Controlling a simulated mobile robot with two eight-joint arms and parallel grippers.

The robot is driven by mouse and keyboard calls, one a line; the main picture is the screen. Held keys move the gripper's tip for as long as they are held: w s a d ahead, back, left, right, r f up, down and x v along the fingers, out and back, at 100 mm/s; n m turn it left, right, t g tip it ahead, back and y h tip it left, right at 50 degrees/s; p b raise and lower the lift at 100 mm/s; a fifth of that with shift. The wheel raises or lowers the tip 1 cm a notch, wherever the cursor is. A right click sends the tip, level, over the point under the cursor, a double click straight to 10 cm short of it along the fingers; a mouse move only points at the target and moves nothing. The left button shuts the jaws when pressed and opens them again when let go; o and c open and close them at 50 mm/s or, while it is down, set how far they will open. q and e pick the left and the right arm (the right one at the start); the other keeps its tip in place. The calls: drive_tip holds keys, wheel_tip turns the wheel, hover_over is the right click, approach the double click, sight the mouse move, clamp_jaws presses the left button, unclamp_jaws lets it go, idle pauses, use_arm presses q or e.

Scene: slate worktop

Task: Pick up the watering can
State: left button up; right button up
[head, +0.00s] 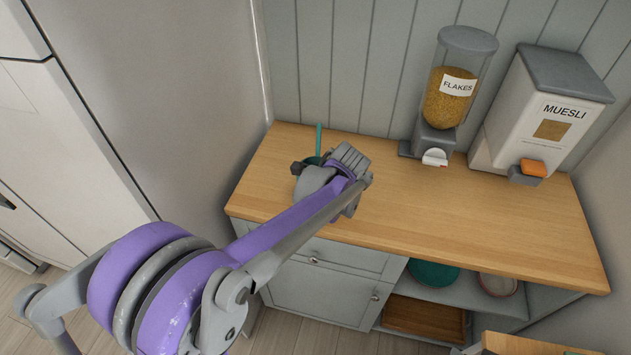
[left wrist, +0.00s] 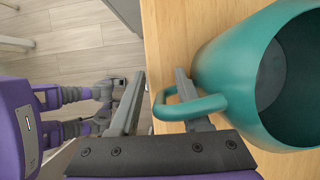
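The watering can is teal. In the left wrist view the can (left wrist: 225,65) stands on the wooden counter at the right, its round open top facing the camera and its looped handle (left wrist: 165,107) toward my gripper. In the head view my arm hides most of the can; a thin teal piece (head: 318,138) sticks up behind the gripper. My left gripper (left wrist: 160,73) is open at the handle. The handle's outer bar lies between the fingers, and the right finger passes through the loop beside the can body. My right gripper is not in view.
A flakes dispenser (head: 452,95) and a muesli dispenser (head: 540,110) stand at the back of the wooden counter (head: 450,215). The counter's middle and front are clear. A wall closes the left side. Dishes, including a teal bowl (head: 433,273), sit on the open shelf below.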

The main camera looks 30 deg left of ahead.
use_arm(q)
clamp_jaws()
idle(1.2)
